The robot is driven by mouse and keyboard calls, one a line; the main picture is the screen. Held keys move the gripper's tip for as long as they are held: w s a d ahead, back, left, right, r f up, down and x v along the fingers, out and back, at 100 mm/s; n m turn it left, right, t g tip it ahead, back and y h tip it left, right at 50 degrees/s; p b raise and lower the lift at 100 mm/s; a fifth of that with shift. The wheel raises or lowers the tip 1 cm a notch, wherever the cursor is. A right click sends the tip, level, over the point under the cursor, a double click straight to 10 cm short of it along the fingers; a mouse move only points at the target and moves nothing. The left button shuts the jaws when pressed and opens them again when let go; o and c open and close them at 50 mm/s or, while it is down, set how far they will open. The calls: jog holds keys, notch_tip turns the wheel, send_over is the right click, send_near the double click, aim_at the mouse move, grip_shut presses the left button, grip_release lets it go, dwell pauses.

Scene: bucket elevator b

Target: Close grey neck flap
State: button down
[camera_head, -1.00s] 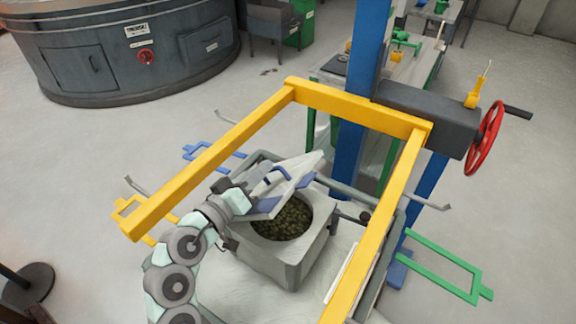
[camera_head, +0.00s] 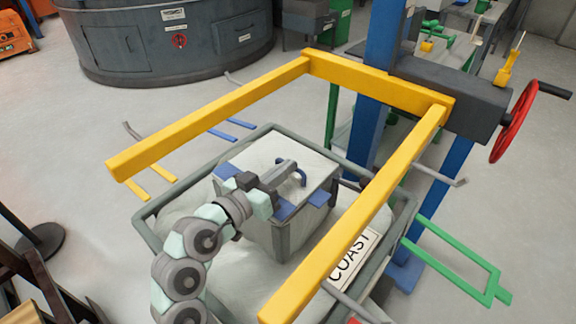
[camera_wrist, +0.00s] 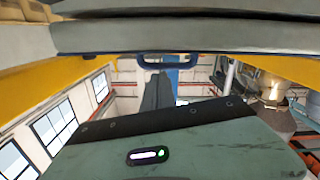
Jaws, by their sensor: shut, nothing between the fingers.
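The grey neck flap (camera_head: 258,157) is a pale square lid with a blue handle (camera_head: 297,174) and blue hinge pieces (camera_head: 287,210). It lies about flat on top of the grey box-shaped neck (camera_head: 285,236), and the opening under it is hidden. My gripper (camera_head: 288,168) is shut and empty, low over the flap beside the handle. I cannot tell whether it touches the flap. In the wrist view the blue handle (camera_wrist: 180,62) shows beyond the dark shut fingers (camera_wrist: 157,93).
A yellow frame (camera_head: 378,83) surrounds the neck from above, with its right beam close by. A grey rail (camera_head: 150,210) rings the pale base below. A red handwheel (camera_head: 515,120) and blue post (camera_head: 382,90) stand at the right. A green bracket (camera_head: 455,262) sticks out right.

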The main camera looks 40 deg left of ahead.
jog(key=shift+f, duration=0.4)
jog(key=shift+r, duration=0.45)
jog(key=s+r+p, duration=0.4)
jog(key=s, duration=0.6)
jog(key=shift+s+a, duration=0.2)
jog(key=shift+s, duration=0.2)
jog(key=shift+a, duration=0.1)
